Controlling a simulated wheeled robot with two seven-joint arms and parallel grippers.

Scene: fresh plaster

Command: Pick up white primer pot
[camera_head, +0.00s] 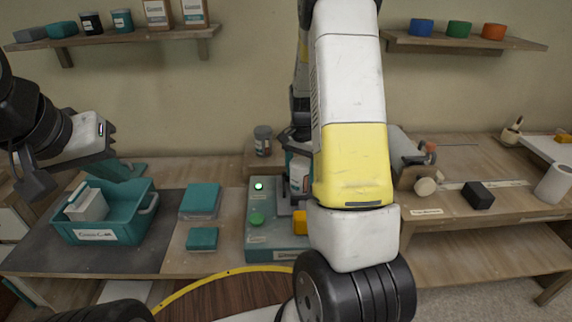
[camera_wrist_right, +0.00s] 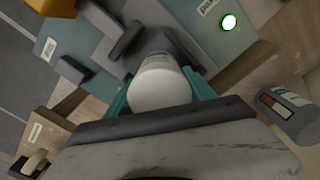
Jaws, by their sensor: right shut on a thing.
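The white primer pot (camera_wrist_right: 158,85) shows in the right wrist view as a white cylinder between the teal fingers of my right gripper (camera_wrist_right: 160,98), which is shut on it. In the head view the pot (camera_head: 299,172) is partly hidden by my right arm, within the teal machine (camera_head: 262,238) on the bench. I cannot tell whether its base touches the machine. My left gripper (camera_head: 80,178) is open and empty, above and behind the teal crate at the left.
The teal crate (camera_head: 147,222) holds a pale block. Teal boxes (camera_head: 200,199) lie beside it. A grey-lidded pot (camera_head: 263,143) stands behind the machine and shows in the wrist view (camera_wrist_right: 290,112). A black block (camera_head: 478,196) and white cup (camera_head: 556,184) stand right.

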